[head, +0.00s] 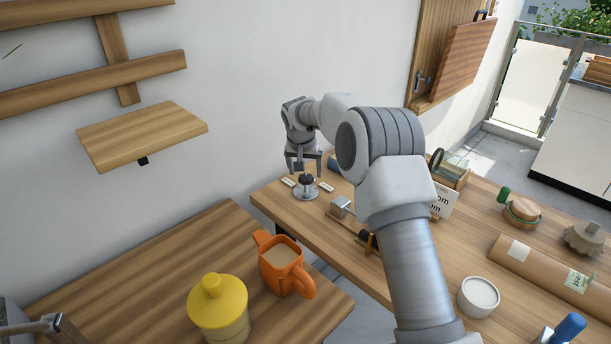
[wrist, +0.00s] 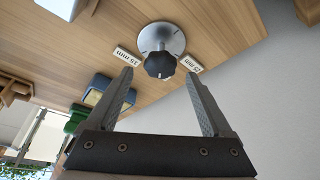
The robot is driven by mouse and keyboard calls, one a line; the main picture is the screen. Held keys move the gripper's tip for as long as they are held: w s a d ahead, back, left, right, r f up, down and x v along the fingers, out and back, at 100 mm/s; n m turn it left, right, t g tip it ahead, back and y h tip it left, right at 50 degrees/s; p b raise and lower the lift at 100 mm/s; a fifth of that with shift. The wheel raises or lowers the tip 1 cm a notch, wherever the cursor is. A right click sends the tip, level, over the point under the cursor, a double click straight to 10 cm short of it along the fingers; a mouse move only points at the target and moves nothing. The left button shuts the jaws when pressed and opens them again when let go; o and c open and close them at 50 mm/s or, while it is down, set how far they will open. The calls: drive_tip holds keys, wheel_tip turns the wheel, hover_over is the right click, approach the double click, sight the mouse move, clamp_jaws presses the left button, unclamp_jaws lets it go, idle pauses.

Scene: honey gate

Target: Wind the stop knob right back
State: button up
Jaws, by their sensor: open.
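The stop knob is a black lobed knob (head: 306,180) on a round silver base plate (head: 306,193), set on the wooden bench near its far left corner. My gripper (head: 305,166) is open just above the knob, pointing down. In the wrist view its fingers (wrist: 158,76) stand on either side of the knob, apart from it. No contact shows.
A metal block (head: 341,206) lies right of the knob on the bench. An orange mug (head: 282,262) and a yellow-lidded jar (head: 218,305) stand on the nearer table. A white tub (head: 478,296) and cardboard tube (head: 540,265) lie at the right. A wall shelf (head: 140,132) hangs left.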

drive_tip(key=shift+x, duration=1.15)
clamp_jaws()
